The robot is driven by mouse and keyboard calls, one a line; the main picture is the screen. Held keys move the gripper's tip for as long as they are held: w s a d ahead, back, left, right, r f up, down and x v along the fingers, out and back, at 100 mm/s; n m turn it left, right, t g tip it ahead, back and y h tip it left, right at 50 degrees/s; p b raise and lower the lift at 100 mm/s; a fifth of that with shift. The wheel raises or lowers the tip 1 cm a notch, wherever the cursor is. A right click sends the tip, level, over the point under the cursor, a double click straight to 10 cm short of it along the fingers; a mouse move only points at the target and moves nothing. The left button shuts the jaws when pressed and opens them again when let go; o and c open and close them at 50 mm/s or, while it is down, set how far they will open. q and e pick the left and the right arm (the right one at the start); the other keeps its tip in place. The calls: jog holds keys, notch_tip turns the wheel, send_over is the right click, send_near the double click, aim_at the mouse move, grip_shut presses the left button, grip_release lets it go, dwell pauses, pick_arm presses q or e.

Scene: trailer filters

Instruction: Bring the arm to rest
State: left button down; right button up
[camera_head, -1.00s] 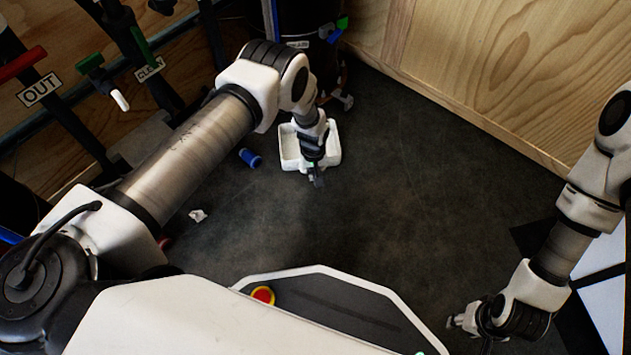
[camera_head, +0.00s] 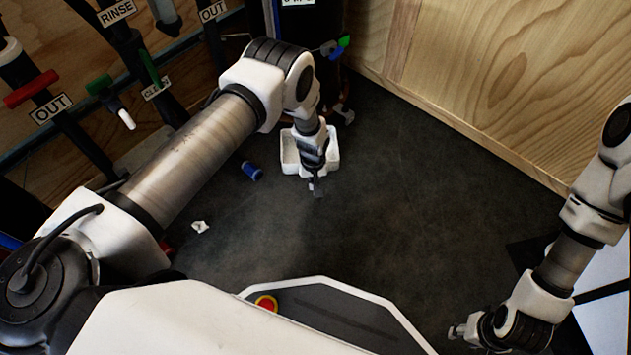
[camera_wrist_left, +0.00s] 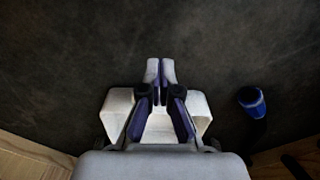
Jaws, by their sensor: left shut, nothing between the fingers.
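My left arm reaches in from the left in the head view. Its gripper (camera_head: 317,188) points down over the near side of a white tray (camera_head: 332,158), above the dark floor. In the left wrist view the two fingers of this gripper (camera_wrist_left: 160,72) are together with nothing between them. The white tray (camera_wrist_left: 118,108) shows behind and below the fingers there. My right arm hangs at the right of the head view. Its gripper (camera_head: 456,331) is small and partly hidden at the lower edge, and its fingers are not clear.
A blue cylinder (camera_head: 251,171) lies left of the tray, and a crumpled white scrap (camera_head: 200,227) lies nearer. Pipes with coloured handles, such as a red one (camera_head: 31,88), line the left wall. A wooden wall (camera_head: 480,75) bounds the right. The middle floor is clear.

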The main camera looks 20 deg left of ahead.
pick_arm(q)
notch_tip(320, 180, up, 6)
jog(key=p, duration=0.2)
pick_arm(e)
notch_tip(320, 180, up, 4)
jog(key=shift+a+f, duration=0.15)
jog(key=shift+f, duration=0.05)
pick_arm(q)
jog(key=shift+a, duration=0.1)
